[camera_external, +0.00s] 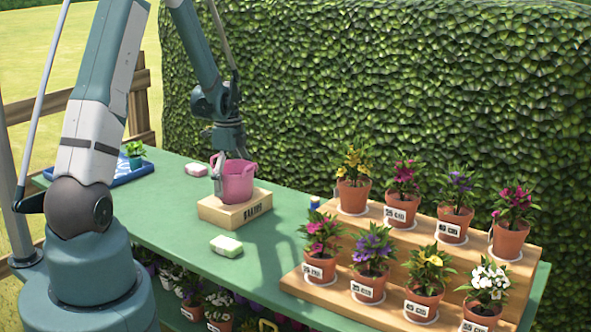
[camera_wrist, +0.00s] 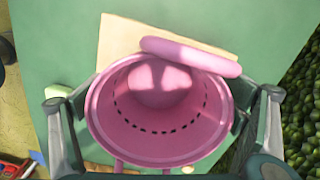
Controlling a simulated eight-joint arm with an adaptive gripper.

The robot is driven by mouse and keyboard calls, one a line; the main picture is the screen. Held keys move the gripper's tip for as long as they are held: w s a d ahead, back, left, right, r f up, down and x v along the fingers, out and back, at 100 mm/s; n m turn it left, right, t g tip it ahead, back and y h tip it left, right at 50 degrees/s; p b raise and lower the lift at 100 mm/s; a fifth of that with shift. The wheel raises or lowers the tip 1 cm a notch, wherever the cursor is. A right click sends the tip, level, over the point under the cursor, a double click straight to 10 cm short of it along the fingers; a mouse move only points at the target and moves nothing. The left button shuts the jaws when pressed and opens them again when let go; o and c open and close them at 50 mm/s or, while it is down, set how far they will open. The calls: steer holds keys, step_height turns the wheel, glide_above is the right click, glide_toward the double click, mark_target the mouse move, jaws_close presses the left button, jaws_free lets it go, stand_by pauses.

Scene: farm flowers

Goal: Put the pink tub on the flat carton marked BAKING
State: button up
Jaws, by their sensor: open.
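The pink tub (camera_external: 238,184) stands upright on the flat carton marked BAKING (camera_external: 232,212), and no gap shows between them. In the wrist view the tub (camera_wrist: 160,140) is seen from above, its round mouth open, with the tan carton (camera_wrist: 118,38) showing behind it. My gripper (camera_external: 230,170) is down at the tub. Its fingers are open, one on each side of the tub's rim in the wrist view (camera_wrist: 162,100). I cannot tell whether either finger touches the tub. The tub's underside is hidden.
A pink-and-white block (camera_external: 195,169) lies behind the carton, and a yellow-and-white block (camera_external: 226,245) lies in front. A blue tray (camera_external: 125,172) with a potted plant is at the far left. A stepped wooden stand (camera_external: 385,300) of flower pots fills the right. A hedge (camera_external: 400,80) rises behind.

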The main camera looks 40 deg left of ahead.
steer(key=shift+r, duration=0.2)
step_height(320, 180, up, 12)
steer(key=p, duration=0.1)
stand_by(0.6)
steer(key=shift+w+f, duration=0.1)
stand_by(0.5)
steer(key=s+d+r+n+t, duration=0.2)
steer(key=s+d+r+n, duration=0.1)
steer(key=s+d+r, duration=0.4)
steer(key=s+d+r+n+t, duration=0.1)
steer(key=s+d+r+n, duration=0.3)
steer(key=r, duration=0.4)
steer(key=s+d+r+n+t, duration=0.2)
steer(key=s+d+n, duration=0.2)
steer(key=s, duration=0.3)
steer(key=s+d+r+n+t, duration=0.2)
steer(key=s+d+n, duration=0.2)
steer(key=s+d, duration=0.2)
steer(key=shift+s+d+r, duration=0.15)
steer(key=shift+s+d, duration=0.2)
steer(key=shift+s, duration=0.65)
